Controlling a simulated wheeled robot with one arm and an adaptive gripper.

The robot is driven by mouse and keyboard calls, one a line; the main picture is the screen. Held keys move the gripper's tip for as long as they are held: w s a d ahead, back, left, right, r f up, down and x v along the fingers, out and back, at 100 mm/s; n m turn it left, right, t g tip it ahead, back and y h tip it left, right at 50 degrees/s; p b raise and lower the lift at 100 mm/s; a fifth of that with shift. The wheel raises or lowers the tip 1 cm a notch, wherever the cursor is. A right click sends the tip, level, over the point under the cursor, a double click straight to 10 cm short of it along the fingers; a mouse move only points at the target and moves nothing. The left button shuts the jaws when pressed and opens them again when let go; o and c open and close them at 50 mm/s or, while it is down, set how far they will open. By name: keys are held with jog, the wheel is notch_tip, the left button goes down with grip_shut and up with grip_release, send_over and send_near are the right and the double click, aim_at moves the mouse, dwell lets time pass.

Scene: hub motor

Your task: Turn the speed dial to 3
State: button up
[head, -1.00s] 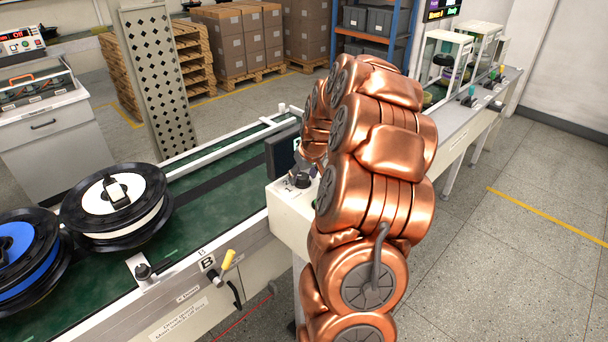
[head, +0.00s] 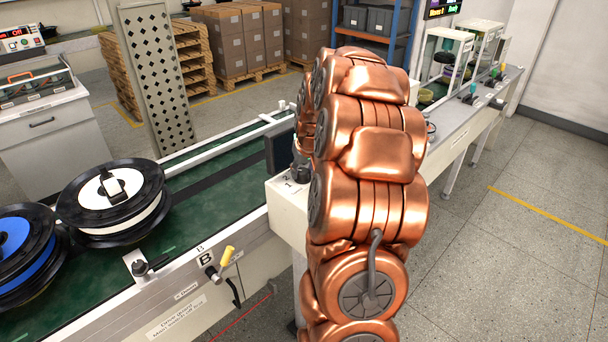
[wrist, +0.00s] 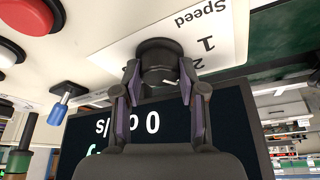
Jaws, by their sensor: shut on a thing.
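In the wrist view, the speed dial (wrist: 158,58) is a round black knob on a white label marked "Speed", seen upside down. The figure 1 and part of a 2 show beside the knob. A small white mark shows at its lower edge; which figure it points to is unclear. My gripper (wrist: 159,75) has one finger on each side of the knob and is shut on it. A dark display (wrist: 150,125) reading "0" lies partly behind the gripper.
A red button (wrist: 25,14) and a blue-tipped toggle (wrist: 66,97) are near the dial in the wrist view. In the head view, a green conveyor (head: 215,180) carries a white spool (head: 85,203) and a blue spool (head: 20,250). Open floor (head: 500,250) lies to the right.

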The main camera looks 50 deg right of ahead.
jog(key=m+h+b, duration=0.1)
jog(key=m+b, duration=0.2)
jog(key=shift+f, duration=0.15)
jog(key=shift+w+a+m+g+h+b, duration=0.1)
jog(key=shift+m+g+h+b, duration=0.3)
jog(key=shift+m+g+b, duration=0.55)
jog(key=shift+m+t, duration=0.25)
jog(key=shift+m, duration=0.3)
jog(key=o, duration=1.1)
jog(key=shift+o, duration=0.2)
jog(key=shift+r, duration=0.2)
jog(key=v, duration=0.8)
